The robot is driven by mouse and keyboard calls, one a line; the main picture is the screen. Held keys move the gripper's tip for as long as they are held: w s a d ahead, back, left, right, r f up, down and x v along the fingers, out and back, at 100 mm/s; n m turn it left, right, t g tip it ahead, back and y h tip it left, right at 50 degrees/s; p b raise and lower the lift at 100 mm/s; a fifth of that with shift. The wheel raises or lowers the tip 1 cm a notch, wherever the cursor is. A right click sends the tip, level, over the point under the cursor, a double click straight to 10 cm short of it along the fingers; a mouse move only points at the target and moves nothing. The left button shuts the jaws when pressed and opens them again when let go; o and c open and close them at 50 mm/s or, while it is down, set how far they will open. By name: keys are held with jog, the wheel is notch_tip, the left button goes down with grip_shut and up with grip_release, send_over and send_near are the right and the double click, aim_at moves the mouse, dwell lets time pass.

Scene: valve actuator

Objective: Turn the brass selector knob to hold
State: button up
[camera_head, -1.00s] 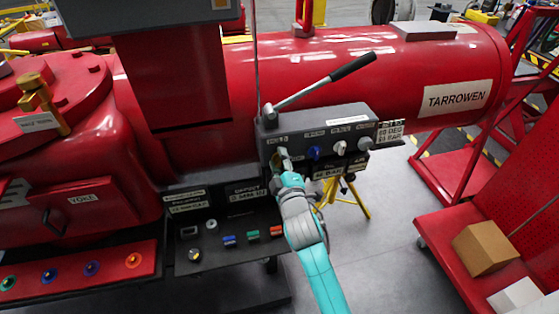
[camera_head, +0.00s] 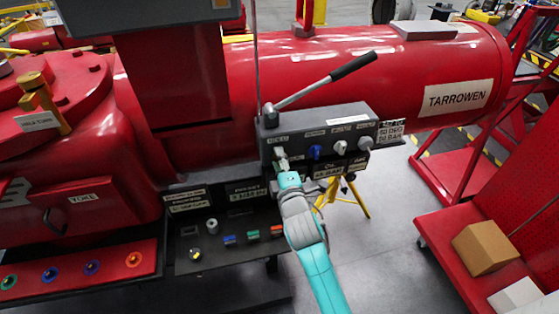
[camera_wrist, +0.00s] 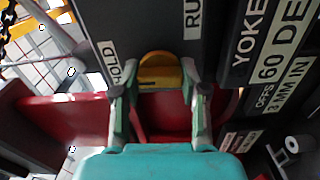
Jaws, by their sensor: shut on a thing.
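The brass selector knob (camera_wrist: 160,72) shows in the wrist view as a rounded yellow piece between my two fingers. My gripper (camera_wrist: 160,95) is shut on it, one finger on each side. A HOLD label (camera_wrist: 123,70) lies just left of the knob, and a RUN label (camera_wrist: 192,18) lies above and to the right. In the head view, my gripper (camera_head: 282,163) is at the left end of the grey control box (camera_head: 318,122) and hides most of the knob. I cannot tell exactly which mark the knob points at.
A blue knob (camera_head: 315,152) and pale knobs (camera_head: 340,148) sit right of my gripper on the same box. A lever with a black grip (camera_head: 353,67) rises above it. Below is a dark tray (camera_head: 225,258) with small coloured parts. A yellow tripod (camera_head: 350,200) stands behind.

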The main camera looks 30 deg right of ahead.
jog(key=o, duration=1.2)
jog(key=shift+c, duration=0.2)
jog(key=v, duration=1.2)
jog(key=s+a+f+m+y, duration=0.25)
jog(key=s+f, duration=0.35)
jog(key=s, duration=0.3)
jog(key=s+a+m+g+y, duration=0.1)
jog(key=s+m, duration=0.4)
jog(key=s, duration=0.8)
jog(key=s+a+m+g+y, duration=0.1)
jog(key=s+a+m, duration=0.2)
jog(key=s, duration=1)
jog(key=m, duration=0.3)
jog(key=shift+a+f+g, duration=0.2)
jog(key=shift+a+g, duration=0.1)
jog(key=shift+a, duration=0.05)
